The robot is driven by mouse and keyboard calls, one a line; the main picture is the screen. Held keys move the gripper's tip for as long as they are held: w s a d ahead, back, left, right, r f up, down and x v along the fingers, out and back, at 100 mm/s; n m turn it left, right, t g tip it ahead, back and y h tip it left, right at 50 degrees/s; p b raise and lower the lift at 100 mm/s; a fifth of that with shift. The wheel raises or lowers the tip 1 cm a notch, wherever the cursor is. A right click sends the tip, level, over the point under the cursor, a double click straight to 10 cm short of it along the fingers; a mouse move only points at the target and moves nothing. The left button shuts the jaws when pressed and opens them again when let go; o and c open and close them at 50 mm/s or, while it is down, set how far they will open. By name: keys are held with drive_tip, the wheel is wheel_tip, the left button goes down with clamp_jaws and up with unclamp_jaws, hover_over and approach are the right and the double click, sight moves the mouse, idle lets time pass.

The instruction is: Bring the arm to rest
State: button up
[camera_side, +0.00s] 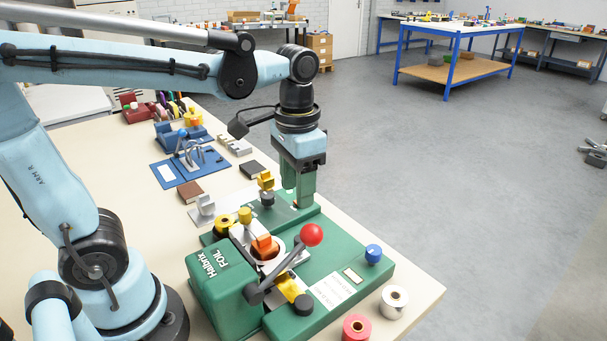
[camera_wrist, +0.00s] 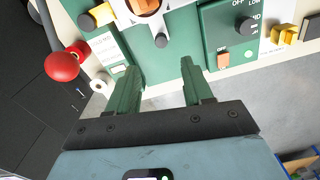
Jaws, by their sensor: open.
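My gripper (camera_side: 299,200) has two green fingers pointing down just behind the green foil machine (camera_side: 345,252) in the side view. In the wrist view my gripper (camera_wrist: 158,75) shows its two fingers wide apart with nothing between them. The machine has a lever with a red ball (camera_side: 311,235), a blue knob (camera_side: 373,253) and an orange block (camera_side: 264,245) at its middle. The red ball (camera_wrist: 62,66) and part of the green body (camera_wrist: 160,56) also show in the wrist view. I cannot tell how near the fingertips are to the machine's surface.
A red roll (camera_side: 356,328) and a silver roll (camera_side: 393,301) stand at the table's front edge. A brown block (camera_side: 190,191), a dark block (camera_side: 252,169) and a blue holder with tools (camera_side: 188,165) lie behind the machine. Open floor (camera_side: 450,160) is to the right.

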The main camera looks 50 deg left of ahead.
drive_tip(key=f+t, duration=0.1)
drive_tip(key=t, duration=0.1)
drive_tip(key=s+a+n+t, duration=0.1)
drive_tip(key=t, duration=0.1)
drive_tip(key=a+f+t, duration=0.1)
drive_tip(key=t, duration=0.2)
drive_tip(key=shift+s+a+f+n, duration=0.1)
drive_tip(key=shift+s+f+n, duration=0.25)
drive_tip(key=shift+n, duration=0.05)
